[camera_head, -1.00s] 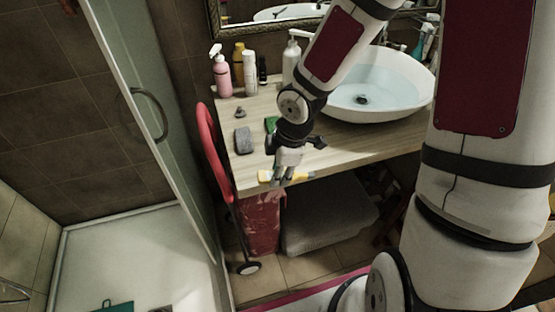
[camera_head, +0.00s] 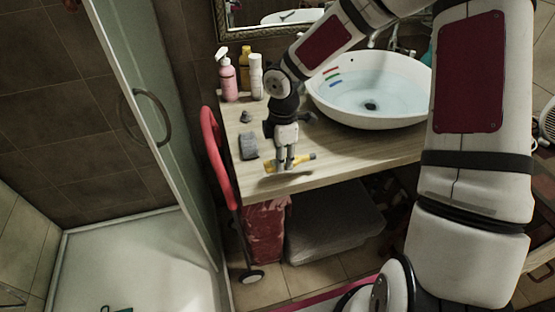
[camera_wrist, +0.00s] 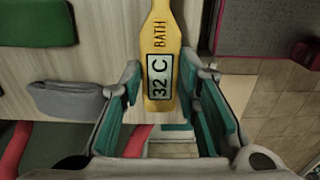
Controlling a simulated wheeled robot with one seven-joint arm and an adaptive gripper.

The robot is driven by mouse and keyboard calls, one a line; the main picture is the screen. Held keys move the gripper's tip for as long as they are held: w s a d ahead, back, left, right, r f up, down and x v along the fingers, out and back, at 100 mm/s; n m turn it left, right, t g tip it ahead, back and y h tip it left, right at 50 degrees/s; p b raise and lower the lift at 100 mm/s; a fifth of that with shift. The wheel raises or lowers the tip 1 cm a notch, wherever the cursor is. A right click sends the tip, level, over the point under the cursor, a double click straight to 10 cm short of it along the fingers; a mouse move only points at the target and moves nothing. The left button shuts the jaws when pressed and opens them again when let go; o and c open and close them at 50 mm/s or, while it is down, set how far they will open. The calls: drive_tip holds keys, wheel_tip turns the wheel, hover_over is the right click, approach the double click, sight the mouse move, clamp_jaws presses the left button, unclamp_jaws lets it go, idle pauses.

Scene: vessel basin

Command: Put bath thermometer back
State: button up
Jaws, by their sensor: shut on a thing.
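A grey block (camera_head: 249,146) and a small dark knob (camera_head: 246,117) lie left of my gripper. Pink (camera_head: 228,82), amber and white bottles stand behind. A red curved frame (camera_head: 214,150) stands at the counter's left end. A green item (camera_wrist: 38,22) shows in the wrist view.

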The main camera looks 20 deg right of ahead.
drive_tip(key=shift+w+a+f, duration=0.1)
drive_tip(key=shift+w+a, duration=0.05)
drive_tip(key=shift+w, duration=0.45)
drive_tip(key=shift+w+a, duration=0.1)
drive_tip(key=shift+w, duration=0.45)
drive_tip(key=shift+w+f, duration=0.2)
drive_tip(key=shift+f, duration=1.55)
drive_tip(key=o, duration=1.2)
drive_tip(key=shift+c, duration=0.2)
